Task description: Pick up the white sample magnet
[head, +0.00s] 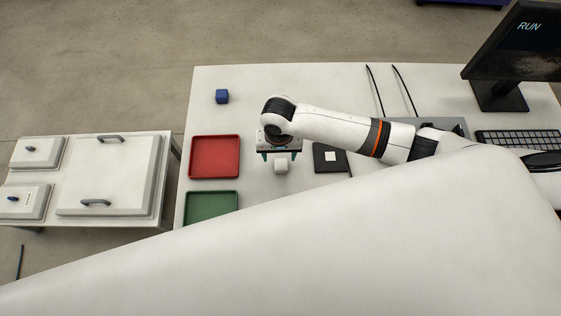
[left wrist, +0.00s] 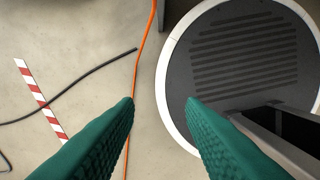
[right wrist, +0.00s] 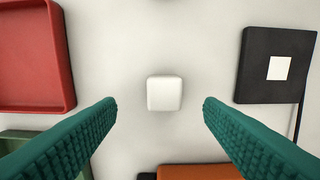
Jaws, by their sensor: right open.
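The white sample magnet (head: 281,167) is a small white block with rounded edges on the white table, just below my right gripper in the head view. In the right wrist view the white sample magnet (right wrist: 165,93) lies centred between the fingertips, apart from both. My right gripper (right wrist: 160,103) is open and empty, pointing down above the table; in the head view its fingers (head: 279,154) show beside the block. My left gripper (left wrist: 160,101) is open and empty in the left wrist view, over the floor and away from the table.
A red tray (head: 214,157) and a green tray (head: 211,207) lie left of the magnet. A black pad (head: 318,160) with a white square lies to its right. A monitor (head: 520,50) and keyboard (head: 517,142) are at the right.

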